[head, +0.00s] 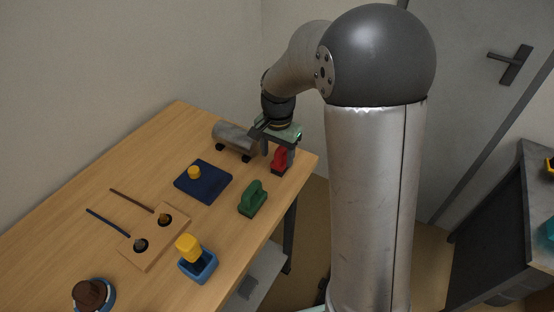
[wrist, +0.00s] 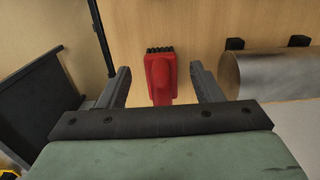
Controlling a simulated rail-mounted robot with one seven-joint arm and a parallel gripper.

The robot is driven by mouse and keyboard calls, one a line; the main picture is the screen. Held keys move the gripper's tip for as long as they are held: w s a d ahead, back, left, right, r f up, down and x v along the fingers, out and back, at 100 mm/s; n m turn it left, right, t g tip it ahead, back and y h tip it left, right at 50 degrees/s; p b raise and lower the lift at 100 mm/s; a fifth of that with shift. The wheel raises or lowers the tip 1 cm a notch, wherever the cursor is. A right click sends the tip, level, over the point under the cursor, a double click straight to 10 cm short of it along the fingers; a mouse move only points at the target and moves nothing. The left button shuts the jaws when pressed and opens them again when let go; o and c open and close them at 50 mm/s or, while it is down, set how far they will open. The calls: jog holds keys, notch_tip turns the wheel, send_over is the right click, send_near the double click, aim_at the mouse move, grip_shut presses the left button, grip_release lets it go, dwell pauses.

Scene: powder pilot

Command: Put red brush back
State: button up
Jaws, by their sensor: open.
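The red brush (head: 279,160) stands on the wooden table near its far right edge. In the wrist view the red brush (wrist: 161,78) shows its red handle and body with dark bristles at one end. My gripper (head: 279,152) is over that spot, and in the wrist view its two fingers (wrist: 161,82) are apart, one on each side of the brush. A gap shows between the brush and each finger, and nothing is held. A green brush (head: 253,199) stands nearer on the table, to the left of the red one.
A grey metal cylinder (head: 234,137) on dark supports lies just left of my gripper. A navy mat (head: 203,186) bears a yellow knob. A wooden block (head: 158,236) with two sticks, a blue holder (head: 198,267) with a yellow-topped tool, and a brown-topped item (head: 92,295) stand nearer.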

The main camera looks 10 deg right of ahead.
notch_tip(320, 180, up, 9)
jog(key=shift+f, duration=0.1)
jog(key=s+f+n, duration=0.2)
jog(key=s+n, duration=0.2)
jog(key=s, duration=0.8)
jog(key=s+d+f+n, duration=0.1)
jog(key=s+n, duration=0.3)
jog(key=s, duration=0.8)
jog(key=shift+d+f+n+t, duration=0.3)
jog(key=shift+f+n+t, duration=0.1)
jog(key=shift+f, duration=0.4)
